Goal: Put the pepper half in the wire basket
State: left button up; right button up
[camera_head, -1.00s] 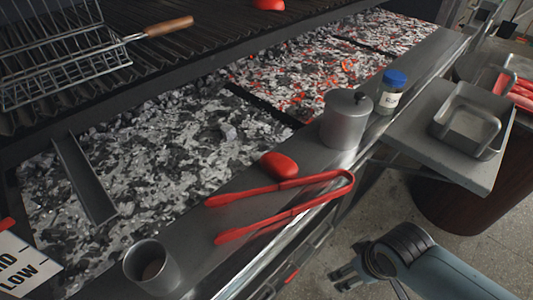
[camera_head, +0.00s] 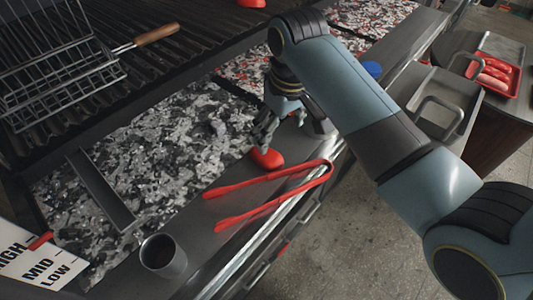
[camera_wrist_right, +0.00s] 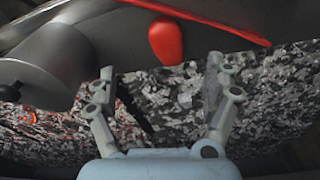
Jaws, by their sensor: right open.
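A glossy red pepper half (camera_head: 267,158) lies on the grill's metal front ledge, just beyond the red tongs. In the right wrist view the pepper half (camera_wrist_right: 166,40) shows between and beyond the fingertips. My right gripper (camera_head: 264,138) is open and empty, right above the pepper half, its fingers pointing down at it. Its spread fingers also show in the right wrist view (camera_wrist_right: 160,66), and they appear apart from the pepper. The wire basket (camera_head: 64,88) with a wooden handle rests on the grate at the upper left. My left gripper is out of view.
Red tongs (camera_head: 268,193) lie on the ledge beside the pepper. A metal cup (camera_head: 163,256) stands at the front left. A lidded pot (camera_wrist_right: 45,65) shows in the wrist view. Ash and coals (camera_head: 150,160) fill the bed behind. Another red piece (camera_head: 250,3) lies on the grate.

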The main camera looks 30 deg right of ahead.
send_over(268, 153)
jog(key=f, duration=0.4)
jog(key=shift+s+d+f, duration=0.3)
jog(key=shift+s+f, duration=0.05)
jog(key=f, duration=0.4)
jog(key=w+f, duration=0.1)
jog(key=shift+a+f, duration=0.3)
jog(key=shift+f, duration=0.1)
jog(key=shift+s, duration=0.1)
jog(key=c, duration=1.3)
